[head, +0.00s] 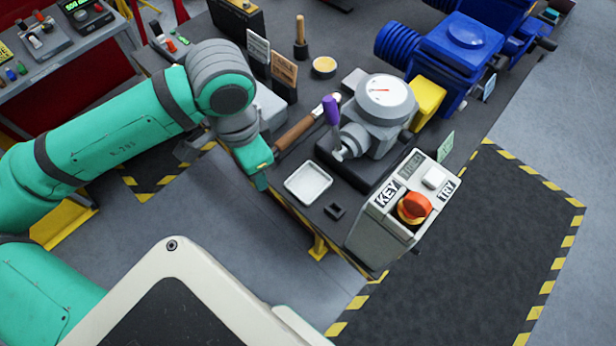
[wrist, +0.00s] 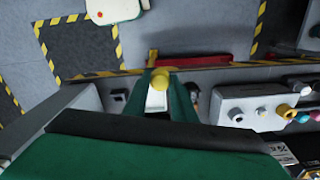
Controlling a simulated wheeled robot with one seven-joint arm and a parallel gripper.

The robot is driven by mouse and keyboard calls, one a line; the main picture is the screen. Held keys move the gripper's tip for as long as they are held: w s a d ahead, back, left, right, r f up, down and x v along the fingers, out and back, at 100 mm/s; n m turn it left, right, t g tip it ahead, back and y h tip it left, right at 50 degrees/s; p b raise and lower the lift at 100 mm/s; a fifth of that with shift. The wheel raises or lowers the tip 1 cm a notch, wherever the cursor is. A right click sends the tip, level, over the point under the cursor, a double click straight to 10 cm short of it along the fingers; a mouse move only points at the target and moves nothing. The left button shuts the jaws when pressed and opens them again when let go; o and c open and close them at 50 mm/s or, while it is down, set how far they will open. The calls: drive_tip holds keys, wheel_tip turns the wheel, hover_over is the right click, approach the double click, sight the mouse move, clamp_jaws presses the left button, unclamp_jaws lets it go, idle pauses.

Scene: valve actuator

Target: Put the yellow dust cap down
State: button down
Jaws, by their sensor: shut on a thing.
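My gripper (head: 258,166) is over the left edge of the workbench, left of the white tray, in the head view. In the wrist view my gripper (wrist: 160,92) has its green fingers shut on a small rounded yellow thing, the yellow dust cap (wrist: 161,77). The cap shows at the fingertips with a pale part just below it. In the head view the cap is hidden by the gripper. The shallow white tray (head: 308,182) on the bench looks empty and stands apart from the gripper.
The grey valve actuator (head: 385,105) with a gauge and purple-handled lever stands behind the tray. A control box (head: 385,217) with an orange-red knob is at the front right. A wood-handled tool (head: 295,132) lies close to my gripper. A small black block (head: 335,211) sits before the tray.

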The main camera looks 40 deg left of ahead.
drive_tip(key=w+d+f, duration=0.1)
drive_tip(key=w+f, duration=0.2)
drive_tip(key=w+d+f, duration=0.2)
drive_tip(key=w+f, duration=0.1)
drive_tip(key=w, duration=0.1)
drive_tip(key=w+d+f, duration=0.1)
drive_tip(key=w+f, duration=0.2)
drive_tip(key=w, duration=0.1)
drive_tip(key=shift+w+d, duration=0.1)
drive_tip(key=shift+d, duration=0.2)
drive_tip(key=shift+w+f, duration=0.15)
drive_tip(key=shift+f, duration=1.5)
drive_tip(key=shift+f, duration=0.1)
drive_tip(key=c, duration=1.5)
unclamp_jaws()
drive_tip(key=shift+o, duration=0.2)
wheel_tip(320, 180, up, 12)
